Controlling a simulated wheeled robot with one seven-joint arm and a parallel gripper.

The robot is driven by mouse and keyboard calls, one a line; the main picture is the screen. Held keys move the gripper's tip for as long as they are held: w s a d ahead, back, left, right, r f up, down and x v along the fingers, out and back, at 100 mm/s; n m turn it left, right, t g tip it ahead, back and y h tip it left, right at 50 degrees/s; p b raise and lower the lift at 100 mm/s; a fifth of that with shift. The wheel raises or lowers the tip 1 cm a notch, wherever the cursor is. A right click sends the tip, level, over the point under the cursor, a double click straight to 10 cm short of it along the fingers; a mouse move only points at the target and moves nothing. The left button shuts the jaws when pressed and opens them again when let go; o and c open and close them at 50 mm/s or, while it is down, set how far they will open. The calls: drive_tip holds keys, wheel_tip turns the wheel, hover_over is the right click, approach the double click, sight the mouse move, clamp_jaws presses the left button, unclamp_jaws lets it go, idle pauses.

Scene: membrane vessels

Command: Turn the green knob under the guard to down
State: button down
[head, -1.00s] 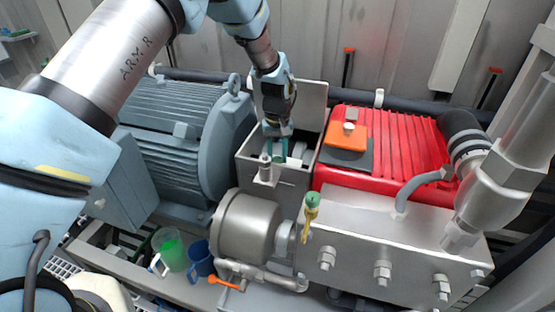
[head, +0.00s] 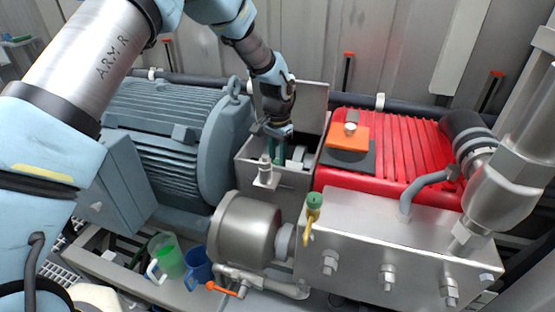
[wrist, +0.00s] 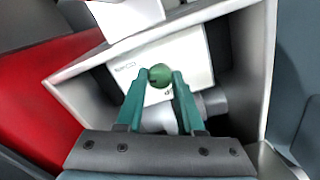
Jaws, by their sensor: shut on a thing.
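The green knob (wrist: 160,76) is round and sits on a white labelled panel (wrist: 190,62) inside an open grey metal box, the guard (wrist: 250,60). In the wrist view the teal fingertips of my gripper (wrist: 161,80) are closed on the knob from both sides. The small print on the panel is too blurred to read surely, and the knob's pointing direction is unclear. In the head view my gripper (head: 276,150) reaches down into the guard (head: 248,160), whose lid (head: 312,100) stands up behind. The knob is hidden there.
A grey finned motor (head: 165,135) stands left of the guard, and a red finned cover (head: 400,145) with an orange block (head: 347,138) stands right. A green-topped yellow fitting (head: 313,210) rises in front. A green mug (head: 170,262) and a blue mug (head: 197,264) stand below left.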

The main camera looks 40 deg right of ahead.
sight(277, 161)
drive_tip(key=shift+m, duration=1.6)
drive_tip(key=c, duration=0.5)
unclamp_jaws()
wheel_tip(277, 161, up, 11)
drive_tip(key=shift+f+b, duration=0.1)
drive_tip(key=shift+b, duration=0.95)
